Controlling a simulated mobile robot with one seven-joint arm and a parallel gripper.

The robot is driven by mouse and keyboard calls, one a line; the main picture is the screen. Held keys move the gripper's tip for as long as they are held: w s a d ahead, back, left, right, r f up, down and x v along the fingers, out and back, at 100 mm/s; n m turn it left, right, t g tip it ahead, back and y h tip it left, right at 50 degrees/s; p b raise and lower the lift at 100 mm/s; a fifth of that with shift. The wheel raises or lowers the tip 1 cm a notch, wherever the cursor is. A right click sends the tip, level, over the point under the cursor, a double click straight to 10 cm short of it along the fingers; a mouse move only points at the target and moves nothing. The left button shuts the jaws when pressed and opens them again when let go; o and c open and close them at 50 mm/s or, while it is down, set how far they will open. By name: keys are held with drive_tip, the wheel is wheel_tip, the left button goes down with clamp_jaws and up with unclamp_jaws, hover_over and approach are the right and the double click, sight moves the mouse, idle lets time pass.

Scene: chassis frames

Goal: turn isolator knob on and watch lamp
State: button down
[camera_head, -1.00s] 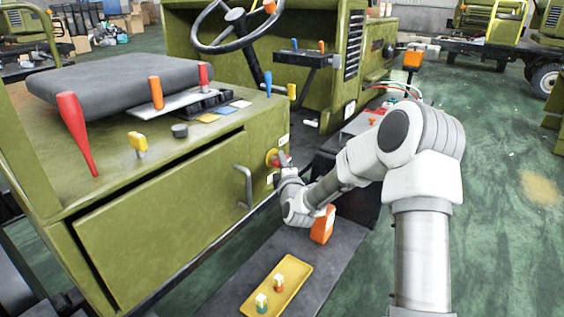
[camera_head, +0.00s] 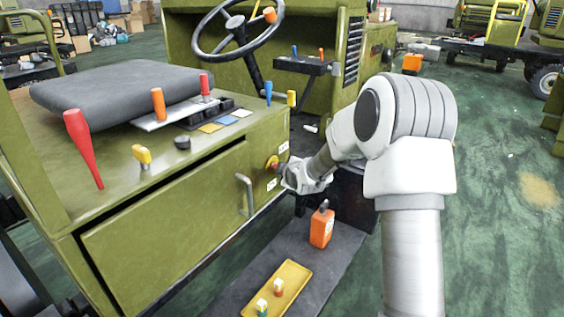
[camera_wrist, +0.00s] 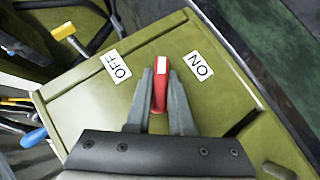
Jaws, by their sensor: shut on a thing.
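The red isolator knob (camera_wrist: 160,88), with a white mark at its upper end, sits between the fingers of my gripper (camera_wrist: 161,72) in the wrist view. My gripper is shut on it. The white mark lies between the OFF label (camera_wrist: 117,66) on the left and the ON label (camera_wrist: 200,66) on the right. In the head view my gripper (camera_head: 281,168) reaches the yellow knob plate (camera_head: 271,163) on the green panel's right end and partly hides the knob. I cannot pick out the lamp for sure.
A grey drawer handle (camera_head: 245,194) stands out left of the knob. An orange box (camera_head: 321,229) with a dark top and a yellow tray (camera_head: 279,286) with small pieces are on the dark step below. Coloured levers stand on the green top.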

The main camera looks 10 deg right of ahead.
drive_tip(key=m+g+p, duration=0.1)
drive_tip(key=p, duration=0.2)
drive_tip(key=r+m+g+y+p, duration=0.1)
drive_tip(key=p, duration=0.3)
drive_tip(key=shift+d+g, duration=0.15)
drive_tip(key=shift+g, duration=0.15)
drive_tip(key=m+g+y+p, duration=0.1)
drive_tip(key=p, duration=0.4)
drive_tip(key=shift+f+y, duration=0.1)
drive_tip(key=shift+y, duration=0.2)
drive_tip(key=shift+f+m+g+y+p, duration=0.2)
drive_tip(key=shift+m+g+y+p, duration=0.2)
drive_tip(key=shift+g+p, duration=0.45)
drive_tip(key=shift+w+f+m+g+y+p, duration=0.1)
drive_tip(key=shift+m+g+y+p, duration=0.25)
drive_tip(key=shift+g+y, duration=0.15)
drive_tip(key=c, duration=0.8)
unclamp_jaws()
drive_tip(key=shift+f, duration=0.1)
